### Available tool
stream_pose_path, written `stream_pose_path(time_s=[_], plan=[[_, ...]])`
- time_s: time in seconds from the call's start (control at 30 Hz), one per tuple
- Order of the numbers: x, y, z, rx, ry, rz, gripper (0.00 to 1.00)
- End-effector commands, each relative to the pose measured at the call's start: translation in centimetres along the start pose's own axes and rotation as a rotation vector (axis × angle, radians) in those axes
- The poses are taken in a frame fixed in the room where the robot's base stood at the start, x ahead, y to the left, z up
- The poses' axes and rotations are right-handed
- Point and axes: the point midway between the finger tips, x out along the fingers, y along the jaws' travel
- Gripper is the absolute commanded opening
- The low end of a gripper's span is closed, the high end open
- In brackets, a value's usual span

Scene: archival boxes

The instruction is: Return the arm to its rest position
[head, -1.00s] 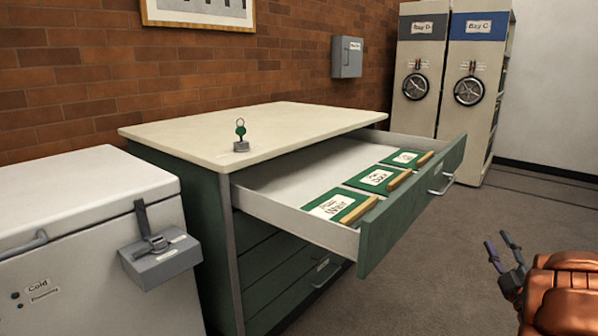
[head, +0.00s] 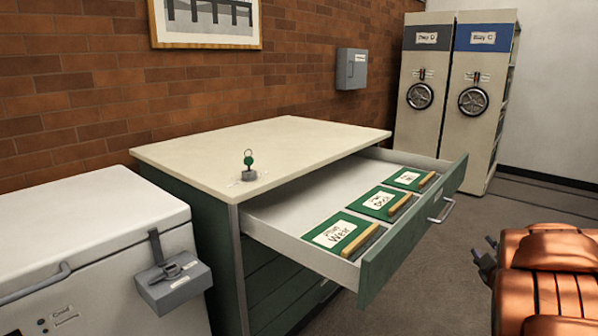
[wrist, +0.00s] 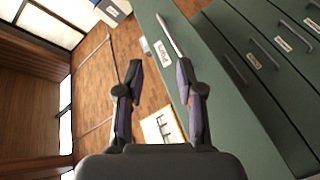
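My gripper (head: 485,256) is at the right side of the head view, low in front of the open drawer and apart from it. My orange arm partly covers it there. In the wrist view my gripper (wrist: 159,80) has its two dark fingers spread with nothing between them. A green drawer front with a silver handle (wrist: 170,38) and a label shows beyond the right finger. In the head view the open drawer (head: 412,238) holds green folders, the nearest (head: 342,233) lying flat with a wooden strip along its edge.
The green cabinet (head: 215,250) has a pale top with a green-headed key (head: 248,160) standing on it. A white chest (head: 90,235) with a grey latch box is at the left. Two shelving units (head: 425,90) with handwheels stand at the back right. Floor between them and the drawer is clear.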

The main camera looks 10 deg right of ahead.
Motion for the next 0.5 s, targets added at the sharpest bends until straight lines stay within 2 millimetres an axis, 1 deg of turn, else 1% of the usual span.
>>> stream_pose_path(time_s=[0.03,0.17,0.27,0.37,0.5], plan=[[-0.4,1.2,-1.7,0.015,-0.03,-0.018,0.37],[-1.8,1.6,-3.1,0.073,-0.146,-0.079,0.37],[-3.3,1.8,-4.4,0.12,-0.23,-0.123,0.37],[-5.1,1.8,-5.7,0.17,-0.317,-0.171,0.37],[-8.2,1.5,-7.6,0.241,-0.436,-0.244,0.37]])
